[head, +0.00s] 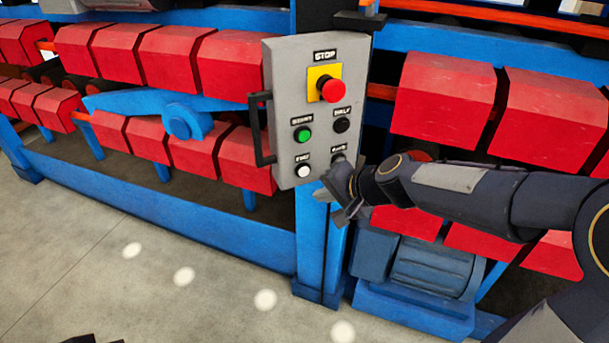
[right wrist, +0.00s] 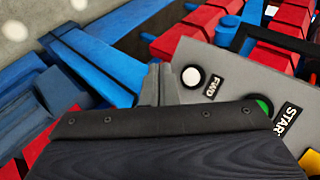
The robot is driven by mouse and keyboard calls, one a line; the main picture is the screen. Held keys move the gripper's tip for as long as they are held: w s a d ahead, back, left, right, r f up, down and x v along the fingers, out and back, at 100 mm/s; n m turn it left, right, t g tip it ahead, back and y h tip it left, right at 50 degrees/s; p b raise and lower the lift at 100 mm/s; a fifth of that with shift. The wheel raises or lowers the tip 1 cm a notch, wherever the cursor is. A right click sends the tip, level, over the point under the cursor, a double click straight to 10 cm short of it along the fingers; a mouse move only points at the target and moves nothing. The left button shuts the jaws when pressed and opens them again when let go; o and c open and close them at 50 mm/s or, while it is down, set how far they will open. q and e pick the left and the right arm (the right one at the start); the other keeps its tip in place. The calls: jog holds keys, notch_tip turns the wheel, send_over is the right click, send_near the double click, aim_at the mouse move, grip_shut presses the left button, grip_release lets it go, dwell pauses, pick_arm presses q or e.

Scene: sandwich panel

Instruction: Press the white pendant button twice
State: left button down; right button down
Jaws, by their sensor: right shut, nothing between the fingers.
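The white button (head: 303,171) is at the lower left of a grey control panel (head: 291,80). In the right wrist view the white button (right wrist: 192,77) shows in a dark ring, beside the label FWD. My right gripper (head: 325,190) is shut and empty. It is just below and to the right of the white button in the head view. In the right wrist view its fingertips (right wrist: 159,72) are just left of the button. I cannot tell whether they touch the panel. A dark tip of what seems my left gripper (head: 92,340) shows at the bottom edge.
The panel also has a red stop button (head: 333,90) on yellow, a green button (head: 302,135), and a black button (head: 342,125). Another button at lower right is partly hidden by my right gripper. A dark handle (head: 260,130) is on the left side. Red rollers and blue frame stand behind.

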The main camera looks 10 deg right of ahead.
aim_at(303, 176)
jog(key=shift+w+a+b, duration=0.25)
jog(key=shift+w, duration=1.1)
jog(key=shift+w+a+b, duration=0.25)
jog(key=shift+w, duration=1.05)
jog(key=shift+w+a, duration=0.1)
jog(key=shift+w, duration=0.3)
jog(key=shift+w, duration=0.45)
dwell(0.6)
dwell(0.3)
jog(key=shift+s, duration=0.85)
jog(key=shift+s+d+p, duration=0.15)
jog(key=shift+s+d, duration=0.05)
jog(key=shift+s, duration=0.65)
jog(key=shift+s+d+p, duration=0.15)
jog(key=shift+s+d, duration=0.05)
jog(key=shift+s, duration=0.6)
jog(key=shift+s+d+p, duration=0.15)
jog(key=shift+s+d, duration=0.05)
jog(key=shift+s, duration=0.65)
